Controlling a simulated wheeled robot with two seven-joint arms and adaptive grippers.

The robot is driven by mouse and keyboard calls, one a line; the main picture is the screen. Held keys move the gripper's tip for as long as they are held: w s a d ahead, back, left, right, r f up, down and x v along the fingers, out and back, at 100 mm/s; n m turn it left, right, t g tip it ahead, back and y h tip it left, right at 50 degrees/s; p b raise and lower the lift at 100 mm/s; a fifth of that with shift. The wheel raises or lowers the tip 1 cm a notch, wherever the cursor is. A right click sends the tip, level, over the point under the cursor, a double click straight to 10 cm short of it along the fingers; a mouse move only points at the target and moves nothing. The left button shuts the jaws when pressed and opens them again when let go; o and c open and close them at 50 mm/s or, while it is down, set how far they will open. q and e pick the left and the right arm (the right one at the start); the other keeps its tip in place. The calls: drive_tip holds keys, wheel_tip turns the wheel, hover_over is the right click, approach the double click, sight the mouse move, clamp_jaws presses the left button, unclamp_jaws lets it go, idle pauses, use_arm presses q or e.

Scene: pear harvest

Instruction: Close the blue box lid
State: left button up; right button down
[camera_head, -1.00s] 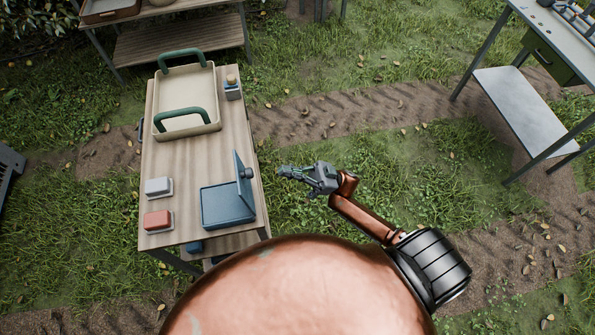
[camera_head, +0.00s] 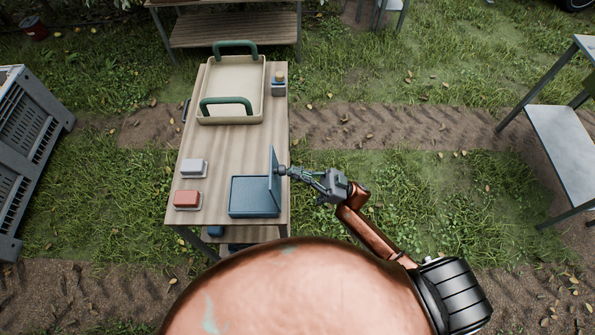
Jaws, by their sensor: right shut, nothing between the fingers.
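The blue box (camera_head: 252,197) sits at the near right corner of the wooden table (camera_head: 222,150). Its blue lid (camera_head: 273,176) stands up about vertical along the box's right side, so the box is open. My right gripper (camera_head: 290,171) is shut and empty, just right of the lid's outer face, by a small round part on it. I cannot tell whether the fingertips touch it. My left gripper is not in view.
A white block (camera_head: 194,168) and a red block (camera_head: 187,199) lie left of the box. A beige tray (camera_head: 231,118) with green handles and a small jar (camera_head: 279,84) stand at the far end. A grey crate (camera_head: 30,150) is on the left. Grass lies right of the table.

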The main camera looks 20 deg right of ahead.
sight(279, 168)
drive_tip(key=shift+w+a+r+g+h+p, duration=0.3)
drive_tip(key=shift+a+h+p, duration=0.4)
drive_tip(key=shift+p, duration=0.85)
drive_tip(key=shift+w+a+r+g+h+p, duration=0.15)
drive_tip(key=shift+a+r+h+p, duration=0.55)
drive_tip(key=shift+p, duration=0.9)
drive_tip(key=shift+w+a+r+g+h+p, duration=0.15)
drive_tip(key=shift+a+h+p, duration=0.35)
drive_tip(key=shift+a+p, duration=0.75)
drive_tip(key=shift+w+a+f+g+h+p, duration=0.2)
drive_tip(key=shift+w+a+f+h+p, duration=0.55)
drive_tip(key=shift+a+f+p, duration=0.95)
drive_tip(key=shift+w+a+f+g+h+p, duration=0.2)
drive_tip(key=shift+w+a+f+h+p, duration=0.3)
drive_tip(key=shift+a+f+h+p, duration=1.25)
drive_tip(key=shift+w+a+f+g+p, duration=0.2)
drive_tip(key=shift+w+a+f+p, duration=0.65)
drive_tip(key=shift+a, duration=1.75)
drive_tip(key=shift+s+f+b, duration=0.2)
drive_tip(key=shift+f+b, duration=0.1)
drive_tip(key=shift+b, duration=0.05)
